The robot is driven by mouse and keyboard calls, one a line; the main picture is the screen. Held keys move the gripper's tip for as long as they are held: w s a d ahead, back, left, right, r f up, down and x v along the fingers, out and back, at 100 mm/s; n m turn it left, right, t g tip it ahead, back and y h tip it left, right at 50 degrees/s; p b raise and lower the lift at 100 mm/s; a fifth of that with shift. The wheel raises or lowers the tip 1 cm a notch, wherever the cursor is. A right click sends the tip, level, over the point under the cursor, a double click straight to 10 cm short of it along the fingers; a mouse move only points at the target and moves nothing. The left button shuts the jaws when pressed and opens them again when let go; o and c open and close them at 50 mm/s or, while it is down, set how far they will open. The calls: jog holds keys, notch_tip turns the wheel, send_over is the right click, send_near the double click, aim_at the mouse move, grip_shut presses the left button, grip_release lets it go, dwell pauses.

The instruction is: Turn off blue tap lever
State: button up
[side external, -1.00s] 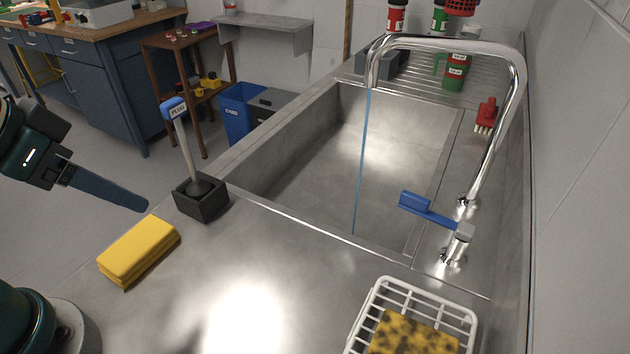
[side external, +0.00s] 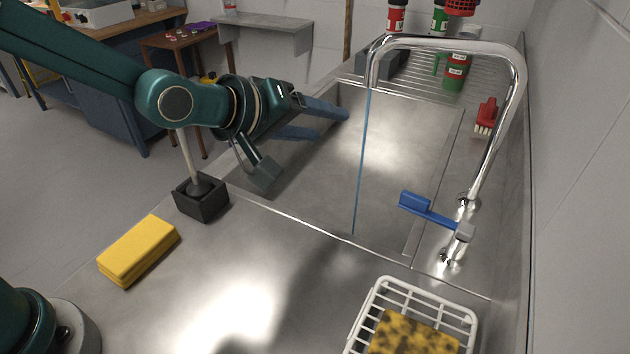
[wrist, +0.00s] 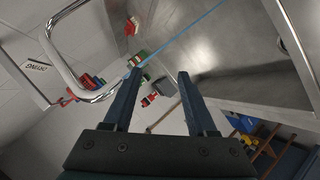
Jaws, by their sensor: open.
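The blue tap lever (side external: 427,210) sticks out to the left from the tap's base on the right side of the sink. The chrome tap (side external: 515,95) arches over the sink, and a thin blue stream of water (side external: 362,165) runs from its spout into the basin. My gripper (side external: 335,124) is over the left part of the sink, left of the stream and well apart from the lever. In the wrist view my gripper (wrist: 160,75) shows two spread fingers with nothing between them. The stream (wrist: 190,30) and the tap (wrist: 62,60) show there too; I cannot make out the lever.
A black holder (side external: 200,203) with an upright handle stands at the sink's left edge, close to my arm. A yellow sponge (side external: 138,250) lies on the front counter. A white wire rack (side external: 365,318) holds a speckled sponge. A red brush (side external: 487,115) lies behind the tap.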

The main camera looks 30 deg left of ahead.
aim_at(410, 203)
jog(key=d+f+n+t+h, duration=0.1)
jog(key=d+f, duration=0.2)
jog(key=d, duration=0.1)
jog(key=d+f+n+t+h, duration=0.1)
jog(key=d+f+n+h, duration=0.1)
jog(key=d+f, duration=0.2)
jog(key=w+d+f+n+t+h, duration=0.1)
jog(key=d+f+n+t, duration=0.1)
jog(key=d, duration=0.4)
jog(key=shift+f+h, duration=0.3)
jog(key=shift+f, duration=0.5)
jog(key=shift+x, duration=2.55)
jog(key=shift+r, duration=0.1)
jog(key=shift+c, duration=0.3)
grip_shut()
jog(key=shift+r, duration=0.15)
